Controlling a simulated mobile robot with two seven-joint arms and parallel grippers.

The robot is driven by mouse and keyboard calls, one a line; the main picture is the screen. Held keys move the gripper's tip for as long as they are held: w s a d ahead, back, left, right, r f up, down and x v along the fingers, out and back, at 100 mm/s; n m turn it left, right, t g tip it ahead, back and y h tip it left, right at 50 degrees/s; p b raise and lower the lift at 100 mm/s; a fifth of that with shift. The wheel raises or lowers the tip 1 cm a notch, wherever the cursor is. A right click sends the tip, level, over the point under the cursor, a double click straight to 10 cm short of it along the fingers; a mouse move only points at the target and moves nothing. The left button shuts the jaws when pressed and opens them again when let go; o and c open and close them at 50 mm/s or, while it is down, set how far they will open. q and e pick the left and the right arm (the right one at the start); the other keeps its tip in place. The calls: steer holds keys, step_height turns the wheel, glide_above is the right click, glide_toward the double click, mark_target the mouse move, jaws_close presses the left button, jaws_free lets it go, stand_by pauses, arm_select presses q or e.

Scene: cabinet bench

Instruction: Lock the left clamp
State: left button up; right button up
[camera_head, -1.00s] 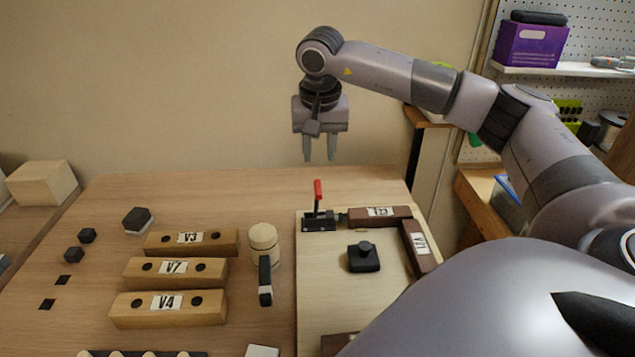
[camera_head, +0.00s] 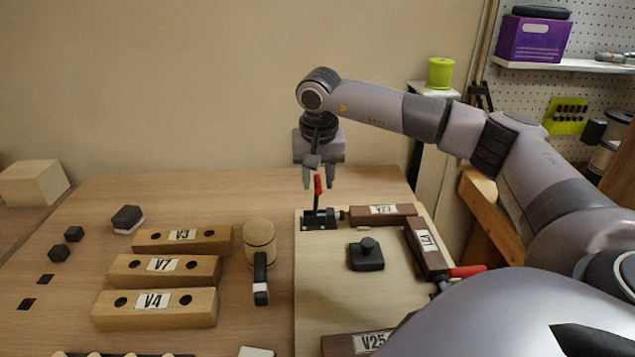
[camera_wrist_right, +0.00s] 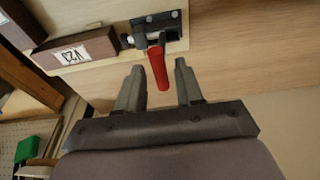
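The left clamp (camera_head: 320,220) is a small black toggle clamp at the back left corner of the light wooden board. Its red-tipped handle (camera_head: 318,186) stands upright. The clamp (camera_wrist_right: 158,30) and its red handle (camera_wrist_right: 158,66) also show in the right wrist view. My right gripper (camera_head: 318,186) hangs fingers-down over the clamp with its fingers apart. In the right wrist view the right gripper (camera_wrist_right: 157,82) is open, and the red handle's end reaches between its fingertips without visible grip. A second clamp with a red handle (camera_head: 467,271) is partly hidden by my arm. My left gripper is not in view.
The brown block V23 (camera_head: 383,214) lies beside the clamp, and block V21 (camera_head: 426,248) runs along the board's right side. A black knobbed block (camera_head: 366,255) sits mid-board. A wooden mallet (camera_head: 260,246) and light blocks (camera_head: 182,239) lie left. Table behind the clamp is clear.

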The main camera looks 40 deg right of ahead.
steer(key=c, duration=0.5)
steer(key=shift+w+a+p, duration=0.2)
steer(key=shift+a+p, duration=0.1)
steer(key=shift+c, duration=0.2)
steer(key=shift+w+a, duration=0.15)
steer(key=shift+w+a+f, duration=0.25)
steer(key=shift+w+a, duration=0.1)
steer(key=shift+a, duration=0.1)
